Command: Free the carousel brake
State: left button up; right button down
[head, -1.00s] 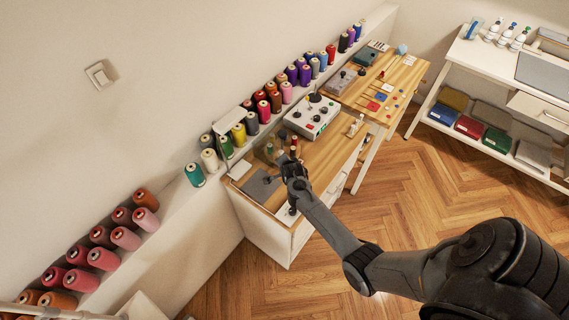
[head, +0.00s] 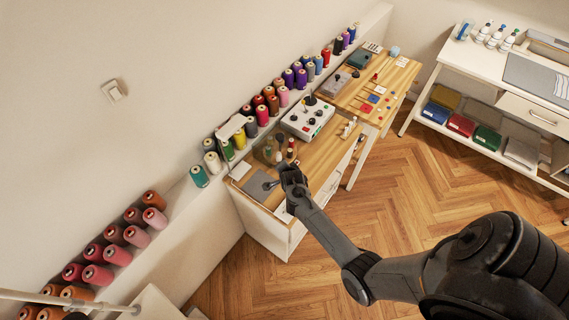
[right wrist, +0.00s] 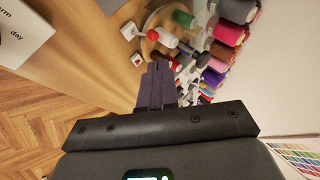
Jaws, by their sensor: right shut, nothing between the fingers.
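My right gripper (head: 285,168) is shut and empty above the left end of the wooden workbench. A small white block with a red top (right wrist: 137,60) sits beside the carousel's edge. A white piece with a red mark (right wrist: 129,30) stands near it. I cannot tell which part is the brake. My left gripper is not in view.
A grey control box (head: 307,117) with buttons stands further along the bench. A grey pad (head: 260,186) lies at the bench's near end. Thread spools (head: 240,138) line the ledge behind.

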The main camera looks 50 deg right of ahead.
jog(key=shift+p+v, duration=0.5)
jog(key=shift+v, duration=0.35)
jog(key=shift+w, duration=0.1)
jog(key=s+f+n+p, duration=0.2)
jog(key=s, duration=0.9)
jog(key=s+a+r+n+g+y+p, duration=0.1)
jog(key=s+a+r+n+y, duration=0.1)
jog(key=s+a+r+n, duration=0.2)
jog(key=s+a+r+n+g+y, duration=0.1)
jog(key=s+a+r+n, duration=0.4)
jog(key=a+r+n, duration=0.4)
jog(key=s+a+r+n+g+y+p, duration=0.1)
jog(key=s+a+r+n+y, duration=0.1)
jog(key=s+a+r+n, duration=0.3)
jog(key=a+r+n, duration=0.2)
jog(key=a+r, duration=0.2)
jog(key=r, duration=0.1)
jog(key=shift+s+r+g+y+p, duration=0.25)
jog(key=shift+r+g+y+p, duration=0.05)
jog(key=shift+r+p, duration=0.1)
